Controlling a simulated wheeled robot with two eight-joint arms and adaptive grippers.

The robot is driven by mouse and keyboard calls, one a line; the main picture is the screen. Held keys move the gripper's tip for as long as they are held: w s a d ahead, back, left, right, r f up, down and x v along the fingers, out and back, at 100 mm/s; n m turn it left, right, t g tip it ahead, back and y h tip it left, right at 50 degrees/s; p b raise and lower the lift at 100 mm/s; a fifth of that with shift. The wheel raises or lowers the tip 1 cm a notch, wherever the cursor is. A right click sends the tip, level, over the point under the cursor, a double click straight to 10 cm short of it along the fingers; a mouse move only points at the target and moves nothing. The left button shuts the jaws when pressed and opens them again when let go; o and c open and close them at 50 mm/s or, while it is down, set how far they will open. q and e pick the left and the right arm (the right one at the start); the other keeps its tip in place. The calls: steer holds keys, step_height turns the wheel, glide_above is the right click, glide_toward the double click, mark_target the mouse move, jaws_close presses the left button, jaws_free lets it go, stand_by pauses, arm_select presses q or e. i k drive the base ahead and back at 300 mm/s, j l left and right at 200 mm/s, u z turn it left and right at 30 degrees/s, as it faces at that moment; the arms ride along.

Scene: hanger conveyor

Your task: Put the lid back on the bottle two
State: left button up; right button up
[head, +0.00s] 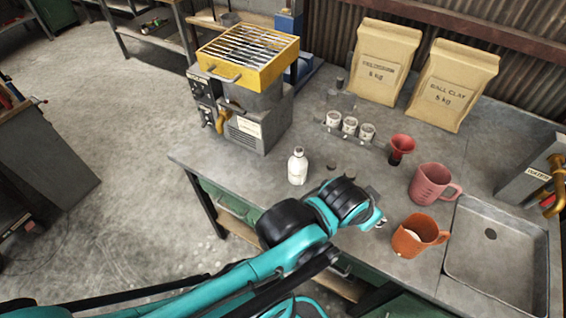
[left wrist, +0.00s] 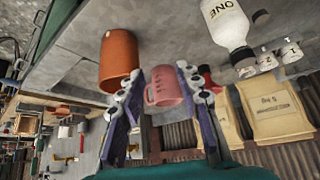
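A white bottle (head: 297,168) stands upright on the worktable in the head view; its label is too small to read there. In the left wrist view a white bottle (left wrist: 228,24) marked ONE appears upside down, with a dark ring at its neck. I see no bottle marked two. A small dark disc (head: 331,167), possibly a lid, lies right of the bottle. My left gripper (left wrist: 158,72) is open, with nothing seen between its fingers. In the head view it (head: 379,222) is partly hidden by its arm, near the orange mug. My right gripper is not in view.
An orange mug (head: 418,236) and a pink jug (head: 432,184) stand near the sink tray (head: 497,262). A red funnel (head: 401,148) and a rack of small white jars (head: 349,125) stand behind. A yellow-topped burner (head: 246,55) is at left, clay bags (head: 385,60) behind.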

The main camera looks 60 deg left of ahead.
mark_target(297, 167)
steer(key=u, duration=1.75)
